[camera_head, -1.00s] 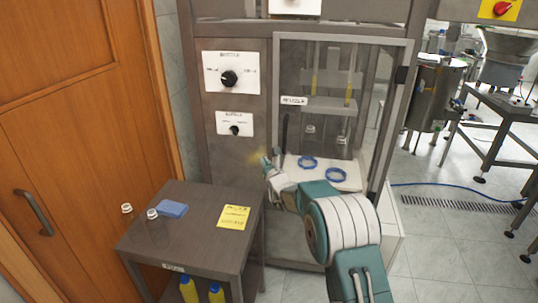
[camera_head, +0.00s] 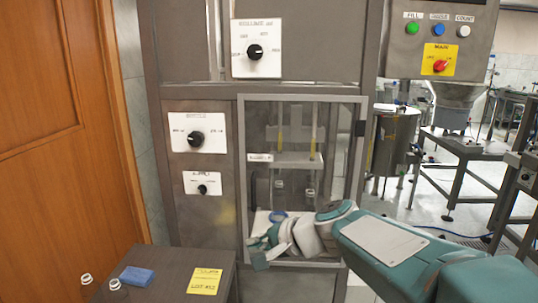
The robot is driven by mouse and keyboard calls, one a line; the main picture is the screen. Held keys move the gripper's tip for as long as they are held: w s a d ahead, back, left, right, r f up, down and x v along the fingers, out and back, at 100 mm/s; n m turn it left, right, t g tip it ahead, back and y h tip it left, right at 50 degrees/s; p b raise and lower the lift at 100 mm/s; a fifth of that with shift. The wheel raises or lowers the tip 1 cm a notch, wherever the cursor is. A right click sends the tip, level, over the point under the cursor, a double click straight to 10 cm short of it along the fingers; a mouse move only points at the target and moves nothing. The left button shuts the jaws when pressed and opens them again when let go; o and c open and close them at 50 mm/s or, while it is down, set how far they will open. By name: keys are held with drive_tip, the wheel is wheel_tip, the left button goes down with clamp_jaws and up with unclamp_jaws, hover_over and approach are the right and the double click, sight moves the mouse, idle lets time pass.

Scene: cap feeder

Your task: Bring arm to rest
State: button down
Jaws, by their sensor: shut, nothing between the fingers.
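My green and white arm (camera_head: 400,250) reaches in from the lower right across the front of the machine. My gripper (camera_head: 262,254) is at its left end, in front of the bottom of the glazed door (camera_head: 352,160). It is shut, and I see nothing held in it. The arm and gripper cover most of the white plate inside the cabinet, where part of a blue ring (camera_head: 278,216) shows.
A wooden door (camera_head: 60,150) is on the left. A button panel (camera_head: 438,45) hangs upper right.

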drive_tip(key=s+d+f+n+h, duration=0.3)
drive_tip(key=s+d+h, duration=0.2)
drive_tip(key=s+d, duration=0.4)
drive_tip(key=s+d+f+n+h, duration=0.4)
drive_tip(key=s+d, duration=0.5)
drive_tip(key=s, duration=0.2)
drive_tip(key=shift+s+g+h, duration=0.3)
drive_tip(key=shift+s+h, duration=0.1)
idle(0.4)
